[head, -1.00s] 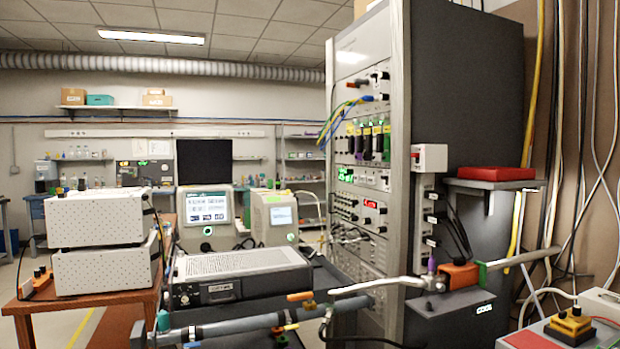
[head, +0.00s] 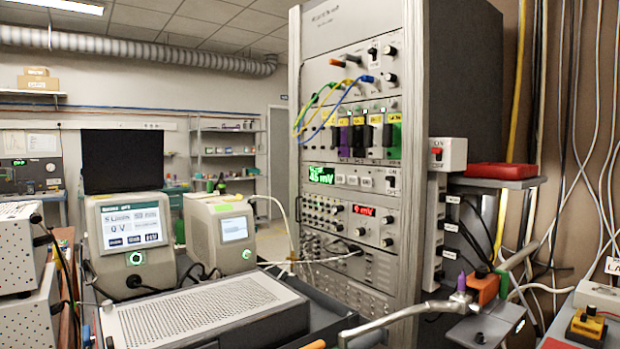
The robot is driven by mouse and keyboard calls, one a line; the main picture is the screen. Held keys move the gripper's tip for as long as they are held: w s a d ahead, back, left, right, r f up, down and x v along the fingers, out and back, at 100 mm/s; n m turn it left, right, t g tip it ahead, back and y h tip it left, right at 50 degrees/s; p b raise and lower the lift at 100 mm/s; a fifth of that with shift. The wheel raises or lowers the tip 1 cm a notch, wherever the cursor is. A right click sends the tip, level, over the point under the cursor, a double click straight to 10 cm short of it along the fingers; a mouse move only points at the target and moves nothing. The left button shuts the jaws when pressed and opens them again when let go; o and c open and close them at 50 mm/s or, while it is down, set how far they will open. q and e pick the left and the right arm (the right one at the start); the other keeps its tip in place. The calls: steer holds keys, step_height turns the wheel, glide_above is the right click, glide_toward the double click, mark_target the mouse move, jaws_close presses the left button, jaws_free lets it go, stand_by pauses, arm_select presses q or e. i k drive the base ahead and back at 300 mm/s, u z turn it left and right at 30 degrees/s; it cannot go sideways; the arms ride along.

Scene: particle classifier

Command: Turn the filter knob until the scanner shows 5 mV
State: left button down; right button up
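A tall grey instrument rack (head: 410,200) stands right of centre in the head view. A red digital display (head: 363,210) on it seems to read a small mV value, perhaps 9 mV. Above it, a green display (head: 321,175) also shows a number I cannot read surely. Dark round knobs sit on the top panel (head: 390,50), and more knobs (head: 387,242) lie near the red display. Their labels are too small to tell which knob is the filter knob or which display is the scanner's. Neither gripper is in view.
A perforated grey box (head: 205,305) and two screened devices (head: 130,228) (head: 222,232) stand left of the rack. A shelf with a red box (head: 500,171) and hanging cables are at right.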

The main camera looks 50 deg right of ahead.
mark_target(389, 50)
steer(key=z, duration=0.9)
steer(key=i, duration=1)
steer(key=u, duration=0.3)
steer(key=k, duration=0.4)
